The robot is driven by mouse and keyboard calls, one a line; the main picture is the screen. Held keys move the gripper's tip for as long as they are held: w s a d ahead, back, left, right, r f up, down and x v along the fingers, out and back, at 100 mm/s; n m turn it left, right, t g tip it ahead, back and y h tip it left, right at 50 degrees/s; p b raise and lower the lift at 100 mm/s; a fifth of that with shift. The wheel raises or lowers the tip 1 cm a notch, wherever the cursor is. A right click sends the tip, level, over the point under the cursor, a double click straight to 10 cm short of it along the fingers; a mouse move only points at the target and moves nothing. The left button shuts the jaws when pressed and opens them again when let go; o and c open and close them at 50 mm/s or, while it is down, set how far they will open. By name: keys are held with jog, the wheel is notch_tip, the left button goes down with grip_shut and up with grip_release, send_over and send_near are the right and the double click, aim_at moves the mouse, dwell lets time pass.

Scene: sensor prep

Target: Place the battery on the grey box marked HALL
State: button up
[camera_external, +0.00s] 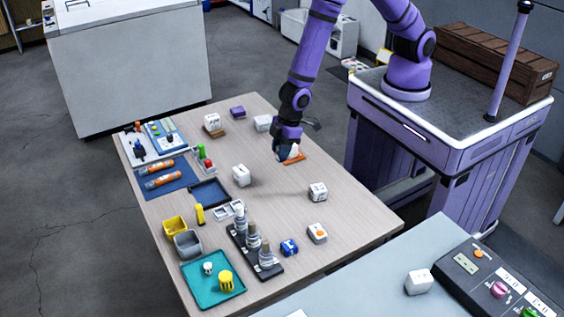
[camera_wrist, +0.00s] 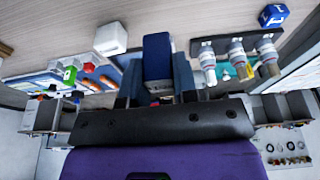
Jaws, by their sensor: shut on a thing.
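My gripper (camera_external: 287,149) is low over the far right part of the wooden table. It is shut on a dark blue block (camera_wrist: 157,55), seen between the dark fingers in the wrist view. I cannot tell if this block is the battery. A white piece (camera_external: 294,151) and an orange flat piece (camera_external: 295,158) show right at the gripper, which partly hides them. Several pale boxes stand about, among them one in mid-table (camera_external: 242,175), one to its right (camera_external: 318,192) and one with an orange mark (camera_external: 317,233). Their lettering is too small to read, so HALL cannot be picked out.
Orange cylinders (camera_external: 163,181) lie on a blue mat at the left. A dark tray (camera_external: 224,203), yellow and grey bins (camera_external: 187,244), a rack of metal pieces (camera_external: 266,269) and a teal tray (camera_external: 236,285) fill the front left. Bare wood lies right of mid-table.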

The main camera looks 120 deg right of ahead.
jog(key=s+d+m+h, duration=0.1)
jog(key=s+d+m, duration=0.2)
jog(key=s+d, duration=0.75)
jog(key=s+d+m+h, duration=0.1)
jog(key=s+d+m, duration=0.2)
jog(key=s+d, duration=0.75)
jog(key=s+d+m+g, duration=0.1)
jog(key=s+d+m, duration=0.2)
jog(key=s+d, duration=0.5)
send_over(262, 119)
jog(key=s, duration=0.1)
jog(key=f, duration=0.6)
jog(key=shift+a, duration=0.3)
jog(key=shift+f, duration=1.8)
jog(key=shift+f, duration=0.15)
jog(key=o, duration=0.9)
